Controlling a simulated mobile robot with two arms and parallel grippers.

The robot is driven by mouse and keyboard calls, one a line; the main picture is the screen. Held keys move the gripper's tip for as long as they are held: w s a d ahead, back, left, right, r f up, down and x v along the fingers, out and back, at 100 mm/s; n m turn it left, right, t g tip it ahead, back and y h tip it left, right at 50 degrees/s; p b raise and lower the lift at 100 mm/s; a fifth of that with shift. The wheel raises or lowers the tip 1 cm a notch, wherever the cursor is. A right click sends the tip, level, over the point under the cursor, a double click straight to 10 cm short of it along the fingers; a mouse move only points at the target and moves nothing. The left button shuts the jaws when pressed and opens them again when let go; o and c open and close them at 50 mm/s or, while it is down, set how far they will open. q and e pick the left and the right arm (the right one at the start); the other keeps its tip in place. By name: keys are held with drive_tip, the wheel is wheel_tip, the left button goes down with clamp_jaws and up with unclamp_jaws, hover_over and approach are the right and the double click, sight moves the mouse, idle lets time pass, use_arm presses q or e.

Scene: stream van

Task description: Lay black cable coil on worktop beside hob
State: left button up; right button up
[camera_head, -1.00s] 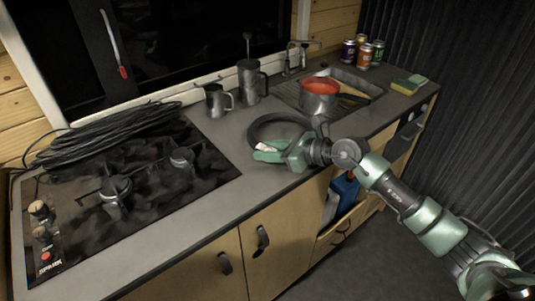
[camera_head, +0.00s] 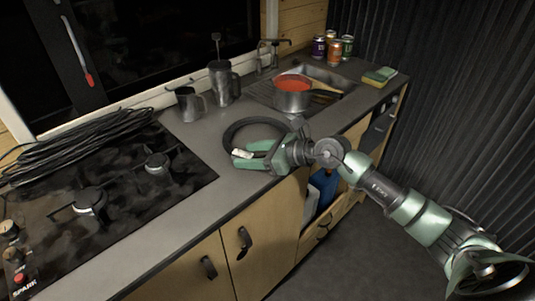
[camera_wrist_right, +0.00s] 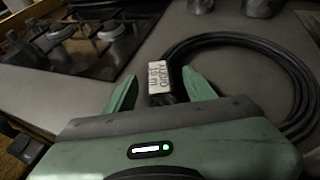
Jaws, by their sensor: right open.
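A black cable coil (camera_head: 230,131) lies flat on the grey worktop (camera_head: 196,137), to the right of the hob (camera_head: 124,181). In the right wrist view the coil (camera_wrist_right: 293,75) bears a white tag marked "AUDIO 10 m" (camera_wrist_right: 158,77). My right gripper (camera_head: 240,160) is at the near side of the coil, low over the worktop. Its green fingers (camera_wrist_right: 160,92) are open, with the tagged part of the coil between or just beyond them. The gripper hides part of the coil's near side. My left gripper is not in view.
A large black cable bundle (camera_head: 75,146) lies across the back of the hob. Two dark metal jugs, one smaller (camera_head: 188,104) and one taller (camera_head: 223,83), stand behind the coil. A pot of red sauce (camera_head: 292,95) is at the sink.

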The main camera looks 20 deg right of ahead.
drive_tip(key=b+v, duration=0.2)
drive_tip(key=v, duration=0.7)
drive_tip(key=shift+s+d, duration=0.15)
drive_tip(key=shift+s, duration=0.05)
drive_tip(key=shift+s+d+r, duration=0.1)
drive_tip(key=shift+s+r, duration=0.1)
